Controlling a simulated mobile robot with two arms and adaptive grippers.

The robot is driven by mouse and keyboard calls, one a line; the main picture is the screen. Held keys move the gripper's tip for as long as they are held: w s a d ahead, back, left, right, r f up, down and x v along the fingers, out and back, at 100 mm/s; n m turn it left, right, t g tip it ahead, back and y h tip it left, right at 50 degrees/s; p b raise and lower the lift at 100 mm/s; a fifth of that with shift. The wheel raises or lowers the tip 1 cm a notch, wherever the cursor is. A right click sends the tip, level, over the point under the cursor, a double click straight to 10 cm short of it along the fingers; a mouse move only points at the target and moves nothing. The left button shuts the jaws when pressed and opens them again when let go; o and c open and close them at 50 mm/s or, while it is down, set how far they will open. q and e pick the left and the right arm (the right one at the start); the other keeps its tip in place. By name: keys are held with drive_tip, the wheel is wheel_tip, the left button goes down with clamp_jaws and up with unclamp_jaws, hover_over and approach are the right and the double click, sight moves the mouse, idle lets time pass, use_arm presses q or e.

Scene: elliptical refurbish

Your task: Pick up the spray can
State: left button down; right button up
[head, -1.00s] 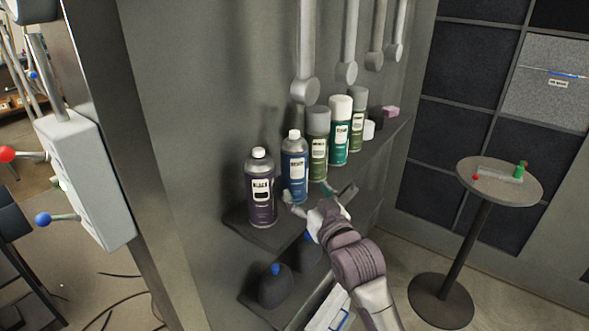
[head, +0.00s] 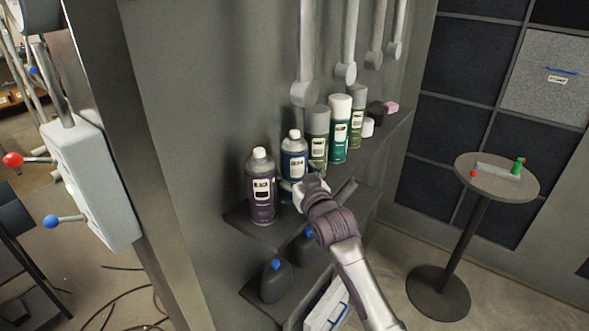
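Several spray cans stand upright in a row on a dark wall shelf in the head view. From the left they are a dark purple-black can (head: 261,190), a blue can with a white cap (head: 294,148), a grey-capped olive can (head: 317,142), a white-capped green can (head: 339,130) and another olive can (head: 357,118). My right gripper (head: 298,184) is at the lower part of the blue can, its fingers apart and seemingly on either side of it. The gripper hides the can's base, and I cannot tell whether the fingers press on it. My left gripper is not in view.
A lower shelf (head: 252,290) holds dark bottles with blue caps. Long grey tools (head: 304,60) hang above the cans. A box with red and blue levers (head: 90,185) is at the left. A round table (head: 535,186) stands at the right.

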drive_tip(key=c, duration=0.8)
drive_tip(key=shift+c, duration=0.5)
drive_tip(key=shift+r, duration=0.1)
